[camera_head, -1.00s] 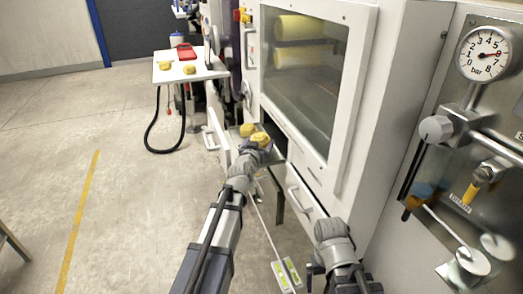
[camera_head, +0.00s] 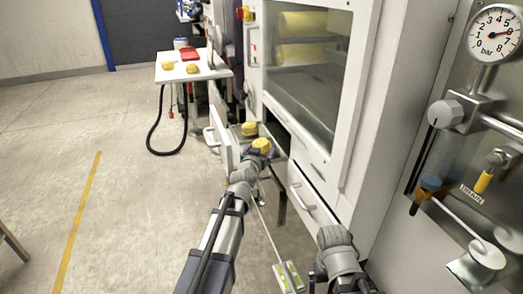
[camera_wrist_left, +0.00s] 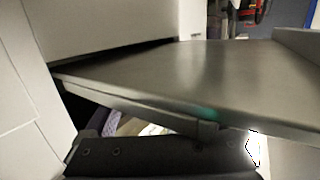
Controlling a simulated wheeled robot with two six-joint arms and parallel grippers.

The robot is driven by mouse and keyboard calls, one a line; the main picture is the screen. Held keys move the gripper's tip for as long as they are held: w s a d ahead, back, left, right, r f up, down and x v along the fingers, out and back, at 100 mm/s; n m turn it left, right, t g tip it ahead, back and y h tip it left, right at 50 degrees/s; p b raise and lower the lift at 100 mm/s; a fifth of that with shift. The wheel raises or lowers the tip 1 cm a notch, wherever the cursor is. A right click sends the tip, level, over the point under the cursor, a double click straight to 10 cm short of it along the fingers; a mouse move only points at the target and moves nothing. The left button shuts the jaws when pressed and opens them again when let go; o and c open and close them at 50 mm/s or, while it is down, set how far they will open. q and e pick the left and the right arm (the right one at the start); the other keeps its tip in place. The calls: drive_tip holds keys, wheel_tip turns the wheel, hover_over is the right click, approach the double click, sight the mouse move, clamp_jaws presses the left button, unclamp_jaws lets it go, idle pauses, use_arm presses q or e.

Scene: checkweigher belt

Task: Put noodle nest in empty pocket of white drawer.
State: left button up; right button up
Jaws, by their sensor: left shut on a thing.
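My left gripper (camera_head: 261,152) is shut on a yellow noodle nest (camera_head: 261,146) at the open white drawer (camera_head: 224,138) under the windowed cabinet. Another yellow nest (camera_head: 249,129) sits just behind it in the drawer. The drawer's pockets are too small and covered to tell apart in the head view. In the left wrist view a bare grey metal surface (camera_wrist_left: 190,80) fills the middle, with a dark part of my gripper along the bottom; the held nest does not show there. My right arm shows at the lower right, but its gripper is out of sight.
Two more yellow nests (camera_head: 167,65) and a red object (camera_head: 188,53) are on a white table (camera_head: 205,73) at the back left. A closed drawer with a handle (camera_head: 303,197) is right of my left arm. A pressure gauge (camera_head: 494,34) and pipes stand far right.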

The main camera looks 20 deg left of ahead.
use_arm(q)
drive_tip(key=shift+s+d+f, duration=0.15)
drive_tip(key=shift+f, duration=0.35)
drive_tip(key=shift+s+r, duration=0.1)
drive_tip(key=o, duration=1.3)
drive_tip(key=shift+b, duration=0.3)
drive_tip(key=shift+c, duration=0.2)
drive_tip(key=shift+d, duration=0.1)
drive_tip(key=shift+r+p, duration=0.35)
drive_tip(key=shift+p, duration=0.25)
drive_tip(key=shift+s, duration=0.35)
drive_tip(key=s+r+p, duration=0.2)
drive_tip(key=s, duration=0.8)
drive_tip(key=shift+s, duration=0.3)
drive_tip(key=shift+f, duration=0.1)
